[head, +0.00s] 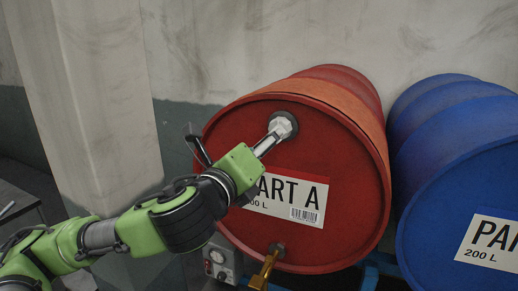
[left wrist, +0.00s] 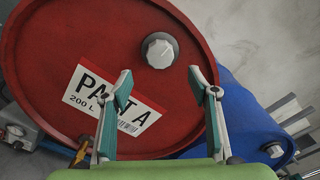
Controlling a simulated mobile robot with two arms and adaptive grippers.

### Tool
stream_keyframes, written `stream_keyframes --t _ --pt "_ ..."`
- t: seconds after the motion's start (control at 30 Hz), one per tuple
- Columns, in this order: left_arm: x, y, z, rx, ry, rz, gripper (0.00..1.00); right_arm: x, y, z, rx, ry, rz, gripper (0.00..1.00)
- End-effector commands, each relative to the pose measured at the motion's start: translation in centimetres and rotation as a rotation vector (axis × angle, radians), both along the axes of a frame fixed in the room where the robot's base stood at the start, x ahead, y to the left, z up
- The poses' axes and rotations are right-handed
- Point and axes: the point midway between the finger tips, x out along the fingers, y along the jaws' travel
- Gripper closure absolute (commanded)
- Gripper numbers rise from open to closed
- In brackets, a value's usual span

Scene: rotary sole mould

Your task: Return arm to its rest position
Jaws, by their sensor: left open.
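My left gripper (head: 236,130) is in front of the red drum (head: 330,225) labelled PART A. Its two fingers are spread wide with nothing between them. In the left wrist view the open fingers of the left gripper (left wrist: 160,75) point toward the drum face (left wrist: 40,55). The pale knob (left wrist: 159,51) in its grey ring lies just beyond the fingertips, apart from them in that view. In the head view one finger overlaps the knob (head: 281,126). My right gripper is not in view.
A blue drum (head: 450,130) stands to the right of the red one. A brass tap (head: 264,268) sticks out low on the red drum, beside a grey control box (head: 220,260). A concrete pillar (head: 95,110) stands at the left. Bare wall is behind.

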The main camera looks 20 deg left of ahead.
Motion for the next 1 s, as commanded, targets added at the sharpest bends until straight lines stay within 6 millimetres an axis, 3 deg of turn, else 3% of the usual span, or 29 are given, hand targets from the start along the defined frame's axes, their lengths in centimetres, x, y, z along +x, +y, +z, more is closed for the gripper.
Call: stream_keyframes --t 0.2,0.73,0.87,1.0 --pt "-1.6 0.1 -0.1 0.0 0.002 0.001 0.46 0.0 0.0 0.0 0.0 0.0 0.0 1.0" --pt "-1.6 -0.2 -0.7 -0.021 0.015 -0.004 0.46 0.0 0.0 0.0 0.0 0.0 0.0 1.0" --pt "-1.6 -1.5 -4.0 -0.139 0.084 -0.021 0.46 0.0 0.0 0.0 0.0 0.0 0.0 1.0" --pt "-2.2 -3.2 -10.0 -0.381 0.221 -0.019 0.46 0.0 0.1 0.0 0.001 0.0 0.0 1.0"
